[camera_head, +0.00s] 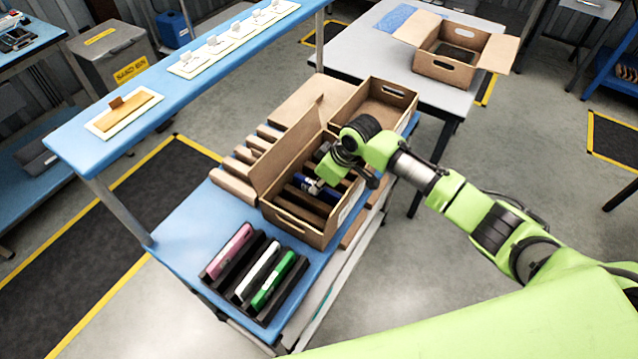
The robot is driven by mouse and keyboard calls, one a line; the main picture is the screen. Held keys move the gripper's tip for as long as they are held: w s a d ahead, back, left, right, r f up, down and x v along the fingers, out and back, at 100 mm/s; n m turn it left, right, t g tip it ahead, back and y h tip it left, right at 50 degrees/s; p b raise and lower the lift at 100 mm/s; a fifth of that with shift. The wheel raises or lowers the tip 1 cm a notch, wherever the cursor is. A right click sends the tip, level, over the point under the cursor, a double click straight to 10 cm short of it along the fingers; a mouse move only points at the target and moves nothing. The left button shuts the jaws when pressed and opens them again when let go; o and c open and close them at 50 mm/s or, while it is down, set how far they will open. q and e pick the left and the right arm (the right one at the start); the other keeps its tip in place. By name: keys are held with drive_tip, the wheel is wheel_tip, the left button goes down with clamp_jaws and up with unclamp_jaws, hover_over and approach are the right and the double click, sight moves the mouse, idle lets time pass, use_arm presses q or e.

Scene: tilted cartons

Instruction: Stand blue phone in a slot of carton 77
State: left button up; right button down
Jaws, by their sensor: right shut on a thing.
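An open brown carton with dark slot dividers (291,227) stands tilted on the blue bench; a small label shows on its right side, but I cannot read a number. My right gripper (317,187) reaches down into this carton from the right, shut on the blue phone (332,195). The phone is low among the dividers, mostly hidden by the gripper and carton walls. I cannot tell whether it touches the slot floor. My left gripper is out of view.
A black rack (233,274) holds pink, white and green phones at the bench's front. A second open carton (373,101) stands behind the slotted one. Its raised flap (287,150) borders the left side. A blue shelf (190,82) runs above left.

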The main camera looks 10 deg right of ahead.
drive_tip(key=shift+f, duration=0.25)
idle(0.4)
idle(0.3)
drive_tip(key=c, duration=2)
unclamp_jaws()
drive_tip(key=shift+r, duration=0.1)
drive_tip(key=v, duration=1.1)
drive_tip(key=shift+s+d+r, duration=0.1)
drive_tip(key=shift+s+r, duration=0.05)
drive_tip(key=shift+r, duration=0.2)
wheel_tip(320, 180, up, 7)
drive_tip(key=p, duration=0.8)
